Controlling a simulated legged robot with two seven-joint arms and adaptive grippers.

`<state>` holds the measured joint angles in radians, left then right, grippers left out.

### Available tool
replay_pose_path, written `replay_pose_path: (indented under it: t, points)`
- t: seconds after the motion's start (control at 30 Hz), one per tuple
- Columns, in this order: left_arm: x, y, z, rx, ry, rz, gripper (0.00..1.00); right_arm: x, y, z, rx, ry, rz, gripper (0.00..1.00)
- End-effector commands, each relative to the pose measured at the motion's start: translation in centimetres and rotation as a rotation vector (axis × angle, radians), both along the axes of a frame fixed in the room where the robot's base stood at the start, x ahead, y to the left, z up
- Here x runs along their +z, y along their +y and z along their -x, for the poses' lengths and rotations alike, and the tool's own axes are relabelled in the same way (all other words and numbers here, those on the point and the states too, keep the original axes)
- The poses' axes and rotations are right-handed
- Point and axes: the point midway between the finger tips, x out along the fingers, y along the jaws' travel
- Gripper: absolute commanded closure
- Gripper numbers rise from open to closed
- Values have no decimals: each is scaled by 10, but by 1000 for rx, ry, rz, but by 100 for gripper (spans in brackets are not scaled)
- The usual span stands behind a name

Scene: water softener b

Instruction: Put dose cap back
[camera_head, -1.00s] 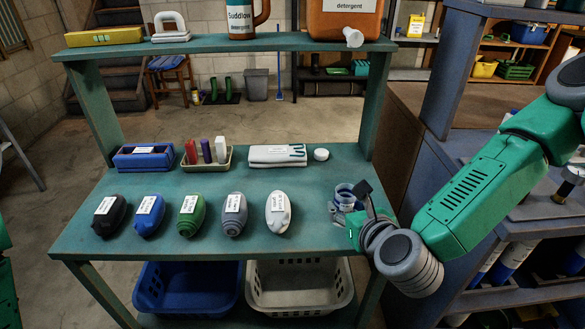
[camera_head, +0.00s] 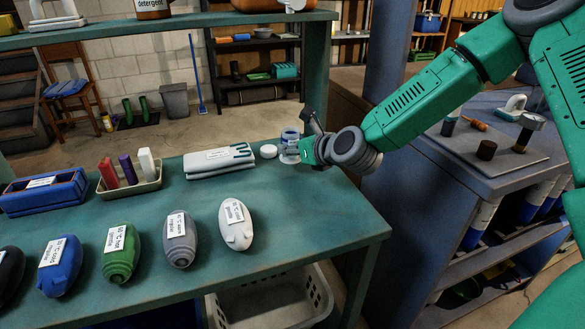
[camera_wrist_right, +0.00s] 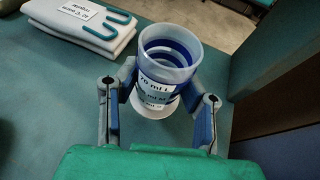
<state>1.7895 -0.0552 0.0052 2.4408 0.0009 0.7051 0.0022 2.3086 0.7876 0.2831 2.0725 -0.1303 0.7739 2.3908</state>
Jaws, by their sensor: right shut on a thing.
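The dose cap (camera_head: 289,142) is a clear cup with blue bands, near the back right of the green table. In the right wrist view the dose cap (camera_wrist_right: 166,66) is upright, with its open mouth up and a white measuring label on its side. My right gripper (camera_head: 305,148) has its fingers on either side of it and is shut on it. The right gripper (camera_wrist_right: 160,100) hides part of its lower sides. I cannot tell whether its base touches the table. The brown detergent jug (camera_head: 258,4) on the upper shelf is mostly cut off, with a white spout (camera_head: 293,4). My left gripper is out of view.
The shelf post (camera_head: 316,80) rises close behind the gripper.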

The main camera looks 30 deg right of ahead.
Motion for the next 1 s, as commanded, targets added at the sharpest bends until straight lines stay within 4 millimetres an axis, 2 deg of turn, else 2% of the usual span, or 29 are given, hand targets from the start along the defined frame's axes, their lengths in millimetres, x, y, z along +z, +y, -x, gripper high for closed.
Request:
replay_pose_path:
  t: [0.17, 0.37, 0.57, 0.6, 0.63, 0.67, 1.0]
  points:
    - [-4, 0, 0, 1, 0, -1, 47, -14, 0, 1, 1, -1, 0, 100]
    - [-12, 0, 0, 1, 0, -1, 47, -44, -2, 0, 1, 1, -1, 100]
    - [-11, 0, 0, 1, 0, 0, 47, -45, -3, 1, -1, -2, -4, 100]
    - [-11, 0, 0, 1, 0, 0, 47, -45, -2, 1, -1, -1, -4, 59]
    - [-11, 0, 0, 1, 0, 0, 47, -45, -2, 1, -1, -1, -4, 48]
    - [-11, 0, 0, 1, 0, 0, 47, -44, -2, 1, 0, -1, -3, 45]
    - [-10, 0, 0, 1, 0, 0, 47, -42, -1, 3, 0, -2, -3, 45]
